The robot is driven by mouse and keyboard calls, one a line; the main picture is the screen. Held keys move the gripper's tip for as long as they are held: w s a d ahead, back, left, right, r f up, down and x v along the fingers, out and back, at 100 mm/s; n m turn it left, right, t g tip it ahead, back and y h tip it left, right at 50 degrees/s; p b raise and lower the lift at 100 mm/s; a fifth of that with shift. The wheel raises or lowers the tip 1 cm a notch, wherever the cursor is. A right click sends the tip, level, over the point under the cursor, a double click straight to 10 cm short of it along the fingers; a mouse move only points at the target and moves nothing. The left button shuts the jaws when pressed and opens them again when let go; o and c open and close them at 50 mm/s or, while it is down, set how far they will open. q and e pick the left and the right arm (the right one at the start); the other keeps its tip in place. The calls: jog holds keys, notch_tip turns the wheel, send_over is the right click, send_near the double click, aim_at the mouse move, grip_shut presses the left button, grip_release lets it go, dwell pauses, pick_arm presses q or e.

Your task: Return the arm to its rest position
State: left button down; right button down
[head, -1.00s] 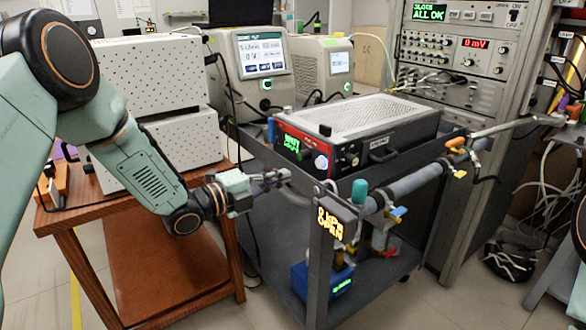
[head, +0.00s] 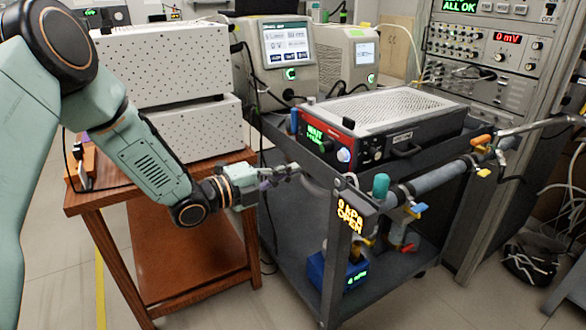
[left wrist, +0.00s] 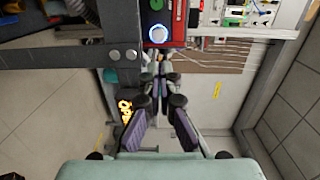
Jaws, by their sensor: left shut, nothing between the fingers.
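My left arm comes in from the left in the head view. Its gripper (head: 284,174) is shut and empty, held in the air just left of the dark cart's near corner post. The gripper also shows in the left wrist view (left wrist: 160,82), its fingertips together below a lit round knob (left wrist: 158,34). My right gripper is not in view.
A dark cart (head: 290,240) carries a red-fronted instrument (head: 325,138) and a pipe with coloured valves (head: 440,178). A wooden table (head: 190,182) with white perforated boxes (head: 165,65) stands left. An instrument rack (head: 475,100) stands at the back right.

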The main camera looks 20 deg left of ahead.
pick_arm(q)
jog(key=shift+f, duration=0.1)
jog(key=s+f+n+g+y, duration=0.35)
jog(key=s+f+n, duration=0.25)
jog(key=f+n, duration=0.4)
jog(key=s+f+n+g+y, duration=0.2)
jog(key=s+f+n+y, duration=0.2)
jog(key=s+f+n, duration=0.45)
jog(key=s+f+n+g+y, duration=0.1)
jog(key=s+f+n+g, duration=0.2)
jog(key=s, duration=1)
jog(key=s+f+n+g+y, duration=0.2)
jog(key=s+f+n+g, duration=0.2)
jog(key=s+f, duration=0.4)
jog(key=s+g, duration=0.1)
jog(key=s, duration=0.5)
jog(key=shift+g, duration=0.35)
